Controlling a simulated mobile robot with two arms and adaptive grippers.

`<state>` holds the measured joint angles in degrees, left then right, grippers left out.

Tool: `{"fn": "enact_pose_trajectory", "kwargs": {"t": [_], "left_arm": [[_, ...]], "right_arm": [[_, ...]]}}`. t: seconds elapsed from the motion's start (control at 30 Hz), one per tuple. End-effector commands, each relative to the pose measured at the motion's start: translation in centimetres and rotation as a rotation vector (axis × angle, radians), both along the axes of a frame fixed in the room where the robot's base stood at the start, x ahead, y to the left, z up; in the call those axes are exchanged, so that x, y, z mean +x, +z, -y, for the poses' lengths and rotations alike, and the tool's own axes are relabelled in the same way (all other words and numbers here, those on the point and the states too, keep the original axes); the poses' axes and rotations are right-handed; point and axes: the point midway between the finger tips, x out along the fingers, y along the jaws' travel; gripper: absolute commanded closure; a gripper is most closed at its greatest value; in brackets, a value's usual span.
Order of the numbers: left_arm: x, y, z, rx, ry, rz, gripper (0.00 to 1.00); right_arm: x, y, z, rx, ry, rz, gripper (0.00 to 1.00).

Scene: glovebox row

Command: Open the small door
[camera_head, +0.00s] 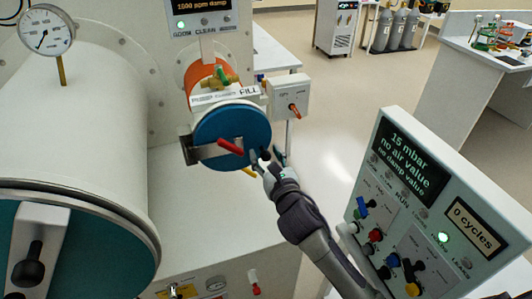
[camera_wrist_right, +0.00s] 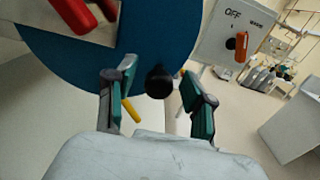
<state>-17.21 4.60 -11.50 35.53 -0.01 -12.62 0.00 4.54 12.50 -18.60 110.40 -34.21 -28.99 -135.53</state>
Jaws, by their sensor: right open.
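The small door is a round blue disc (camera_head: 215,122) on the end of the orange-red small chamber (camera_head: 205,75); it looks shut. A metal bar with a red handle (camera_head: 230,146) crosses its front. In the right wrist view the blue door (camera_wrist_right: 150,35) fills the top, with the red handle (camera_wrist_right: 75,14) at upper left. A round black knob (camera_wrist_right: 160,82) shows near the door's lower edge, between my right fingers in that picture. My right gripper (camera_head: 265,158) is open at the door's lower right; I cannot tell if it touches the knob. My left gripper is not in view.
A large white chamber with a blue door (camera_head: 85,250) stands at left. A control panel (camera_head: 420,200) reading 15 mbar stands at right, near my right arm. A white switch box with an orange-red switch (camera_head: 290,100) sits right of the small door. A yellow part (camera_wrist_right: 131,110) shows below the door.

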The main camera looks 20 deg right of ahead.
Motion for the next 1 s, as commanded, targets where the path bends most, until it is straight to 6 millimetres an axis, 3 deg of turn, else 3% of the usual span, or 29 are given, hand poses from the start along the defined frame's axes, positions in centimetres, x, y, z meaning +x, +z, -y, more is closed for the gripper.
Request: {"fn": "enact_pose_trajectory", "kwargs": {"t": [0.27, 0.6, 1.0], "left_arm": [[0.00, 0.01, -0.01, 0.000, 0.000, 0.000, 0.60], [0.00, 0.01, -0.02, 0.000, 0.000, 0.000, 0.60], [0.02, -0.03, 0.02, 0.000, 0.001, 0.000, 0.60]], "right_arm": [[0.13, -0.04, -0.02, 0.001, 0.001, 0.000, 0.47], [0.11, -0.03, -0.02, 0.001, 0.001, 0.000, 1.00], [0.28, -0.05, -0.26, 0.003, -0.004, -0.001, 1.00]]}}
